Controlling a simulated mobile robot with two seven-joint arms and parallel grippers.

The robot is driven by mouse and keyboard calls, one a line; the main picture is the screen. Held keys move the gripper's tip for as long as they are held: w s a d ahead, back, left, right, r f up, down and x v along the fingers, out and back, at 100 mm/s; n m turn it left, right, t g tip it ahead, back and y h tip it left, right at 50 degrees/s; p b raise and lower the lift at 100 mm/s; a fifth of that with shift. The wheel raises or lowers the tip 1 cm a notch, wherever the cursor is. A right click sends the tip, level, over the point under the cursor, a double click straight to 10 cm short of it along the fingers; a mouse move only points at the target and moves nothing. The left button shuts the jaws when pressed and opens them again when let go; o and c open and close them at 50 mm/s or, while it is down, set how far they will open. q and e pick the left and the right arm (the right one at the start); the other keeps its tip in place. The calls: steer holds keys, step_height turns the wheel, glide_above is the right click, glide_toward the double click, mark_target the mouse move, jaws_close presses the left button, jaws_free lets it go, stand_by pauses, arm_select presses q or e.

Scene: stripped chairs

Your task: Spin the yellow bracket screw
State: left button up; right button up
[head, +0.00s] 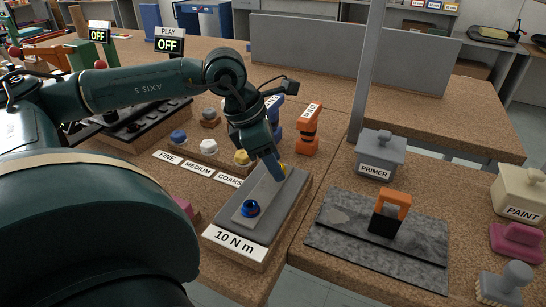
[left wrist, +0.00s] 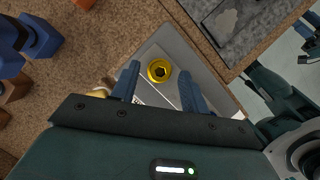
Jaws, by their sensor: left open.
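The yellow bracket screw (left wrist: 159,71) is a round yellow head with a dark hex socket, set in a grey metal bracket (left wrist: 178,48). In the head view only a bit of yellow (head: 283,167) shows at the bracket's far end, mostly behind my fingers. My left gripper (head: 277,172) points down there. In the left wrist view its blue fingers (left wrist: 160,80) are open, one on each side of the screw, with a gap to it. A blue screw (head: 251,208) sits at the near end of the bracket (head: 262,192). My right gripper is not in view.
The bracket stands on a block labelled "10 N m" (head: 232,244). Blue and orange tools (head: 307,132) stand just behind.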

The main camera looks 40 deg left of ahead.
arm_select(q)
steer(key=shift+c, duration=0.2)
jaws_close()
